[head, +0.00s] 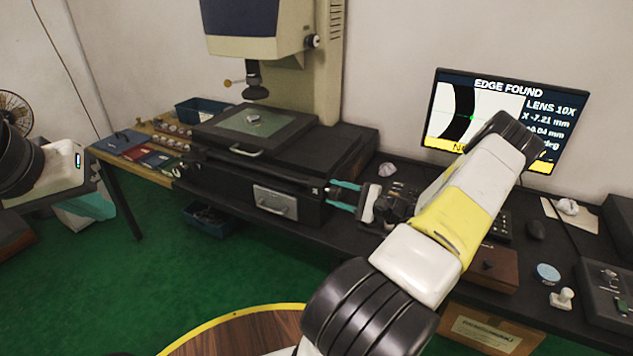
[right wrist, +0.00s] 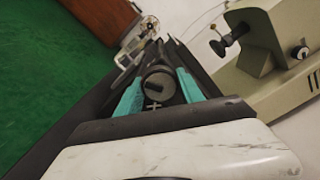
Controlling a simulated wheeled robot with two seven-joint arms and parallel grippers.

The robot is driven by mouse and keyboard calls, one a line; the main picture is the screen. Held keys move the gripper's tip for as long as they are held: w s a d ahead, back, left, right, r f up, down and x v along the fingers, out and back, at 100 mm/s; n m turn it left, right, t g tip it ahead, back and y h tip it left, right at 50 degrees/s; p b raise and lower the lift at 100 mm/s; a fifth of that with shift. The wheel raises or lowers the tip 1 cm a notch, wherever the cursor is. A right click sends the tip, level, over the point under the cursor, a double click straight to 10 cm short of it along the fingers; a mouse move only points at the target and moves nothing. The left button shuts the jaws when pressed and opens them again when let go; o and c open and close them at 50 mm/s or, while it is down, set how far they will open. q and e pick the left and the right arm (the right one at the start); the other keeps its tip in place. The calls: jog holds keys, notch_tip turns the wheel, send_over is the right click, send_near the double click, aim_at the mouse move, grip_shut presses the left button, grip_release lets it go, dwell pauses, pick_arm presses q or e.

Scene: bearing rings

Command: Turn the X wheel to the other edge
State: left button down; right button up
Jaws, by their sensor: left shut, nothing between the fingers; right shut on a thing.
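The X wheel (right wrist: 158,86) is a round grey knob with a dark slot on its face, at the end of the dark stage base; a pale cross mark shows beside it. My right gripper (right wrist: 160,78) is shut on it, one teal finger on each side. In the head view my right gripper (head: 331,194) reaches the base's right side, and the wheel is hard to make out there. The monitor (head: 480,115) reads "EDGE FOUND", "LENS 10X" and "X -7.21 mm"; my right arm covers part of it. My left gripper (head: 93,206) is low at the far left, shut and empty, partly hidden.
The measuring machine (head: 252,45) stands over the stage with its glass plate (head: 245,130) and a small part (head: 254,118). Booklets (head: 135,150) and a blue bin (head: 200,110) lie to the left.

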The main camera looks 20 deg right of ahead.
jog(key=o, duration=1.4)
jog(key=shift+s+d, duration=0.1)
jog(key=v, duration=0.7)
jog(key=shift+s+d, duration=0.2)
jog(key=shift+s, duration=0.05)
